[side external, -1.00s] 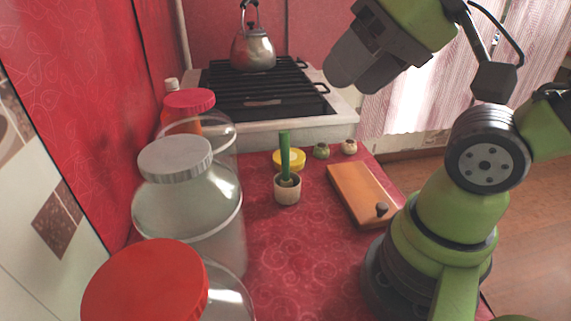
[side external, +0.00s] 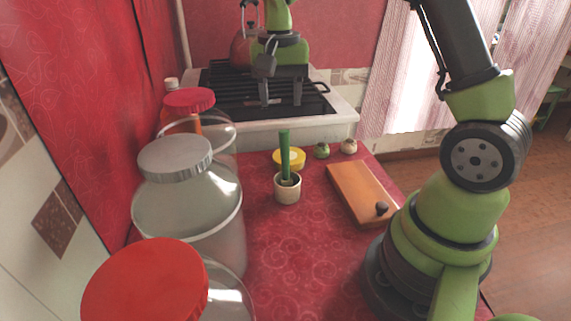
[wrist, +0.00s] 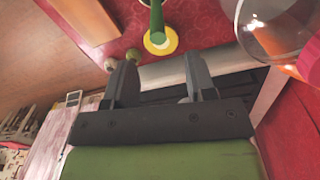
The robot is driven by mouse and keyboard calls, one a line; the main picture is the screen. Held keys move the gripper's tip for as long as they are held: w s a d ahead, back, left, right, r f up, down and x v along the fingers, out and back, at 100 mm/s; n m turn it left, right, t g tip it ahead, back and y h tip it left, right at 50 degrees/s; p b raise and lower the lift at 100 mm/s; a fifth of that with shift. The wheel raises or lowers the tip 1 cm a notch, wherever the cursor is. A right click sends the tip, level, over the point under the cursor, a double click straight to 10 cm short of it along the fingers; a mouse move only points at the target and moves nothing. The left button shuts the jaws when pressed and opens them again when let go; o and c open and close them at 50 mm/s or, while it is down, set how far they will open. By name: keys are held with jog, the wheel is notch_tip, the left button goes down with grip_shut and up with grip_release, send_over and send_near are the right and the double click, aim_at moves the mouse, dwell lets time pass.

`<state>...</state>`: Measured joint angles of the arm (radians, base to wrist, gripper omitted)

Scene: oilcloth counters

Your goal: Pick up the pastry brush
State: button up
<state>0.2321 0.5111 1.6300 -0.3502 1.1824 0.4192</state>
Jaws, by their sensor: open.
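A green handle, which I take to be the pastry brush (side external: 285,160), stands upright in a small pale cup (side external: 288,194) on the red oilcloth. Its lower end is hidden in the cup. The green handle (wrist: 157,18) also shows at the top of the wrist view. My gripper (side external: 280,102) is open and empty, with its fingers pointing down in front of the stove grates, behind and above the cup in the side view. In the wrist view my gripper (wrist: 160,62) has nothing between its fingers.
A yellow round thing (side external: 296,154) sits right behind the cup. Two small round items (side external: 348,146) stand farther right. A wooden board (side external: 356,190) lies right. Large glass jars (side external: 185,215) crowd the left. The stove (side external: 235,132) and partly hidden kettle (side external: 239,52) are behind.

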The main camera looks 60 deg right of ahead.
aim_at(285, 141)
jog(key=f, duration=0.7)
jog(key=d+f, duration=0.1)
jog(key=f, duration=0.2)
jog(key=shift+s+f, duration=0.1)
jog(key=shift+f, duration=0.25)
grip_shut()
